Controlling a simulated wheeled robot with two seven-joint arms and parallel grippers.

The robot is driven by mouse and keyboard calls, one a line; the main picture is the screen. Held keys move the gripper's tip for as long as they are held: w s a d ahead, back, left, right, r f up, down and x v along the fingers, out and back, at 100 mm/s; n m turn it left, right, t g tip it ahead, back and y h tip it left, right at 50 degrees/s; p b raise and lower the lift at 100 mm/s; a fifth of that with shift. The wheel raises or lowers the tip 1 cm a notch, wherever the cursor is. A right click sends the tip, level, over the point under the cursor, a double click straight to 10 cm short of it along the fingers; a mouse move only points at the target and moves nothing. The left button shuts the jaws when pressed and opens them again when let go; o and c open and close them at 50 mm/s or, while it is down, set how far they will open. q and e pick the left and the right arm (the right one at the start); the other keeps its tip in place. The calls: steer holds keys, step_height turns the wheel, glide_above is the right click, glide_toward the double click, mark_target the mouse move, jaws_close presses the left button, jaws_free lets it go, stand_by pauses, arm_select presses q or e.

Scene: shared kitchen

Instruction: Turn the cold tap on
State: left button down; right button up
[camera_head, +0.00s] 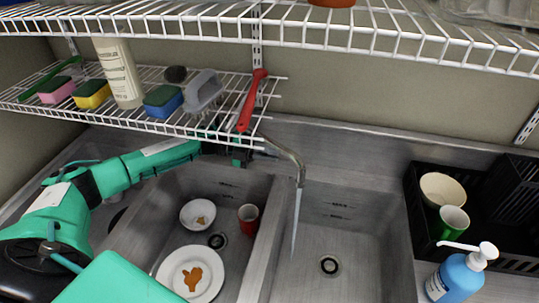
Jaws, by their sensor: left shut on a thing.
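The metal tap spout (291,158) curves out over the right-hand sink basin (345,238). A thin stream of water (296,222) runs from its tip down into that basin. My left arm reaches in from the left beneath the wire shelf. My left gripper (238,150) is at the tap's base, left of the spout, and is shut on the cold tap handle. The shelf's wires and front edge partly hide the fingers and the handle, so their exact contact is hard to see. My right gripper is not in view.
The low wire shelf (190,128) with sponges, a bottle, a brush and a red-handled tool (251,100) hangs close above my left gripper. The left basin holds a plate (172,270), a bowl (199,208) and a red cup (248,218). A blue soap dispenser (461,277) and black rack (416,205) stand right.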

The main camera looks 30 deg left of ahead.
arm_select(q)
steer(key=shift+f, duration=0.1)
steer(key=c, duration=1.5)
jaws_free()
steer(key=shift+o, duration=0.2)
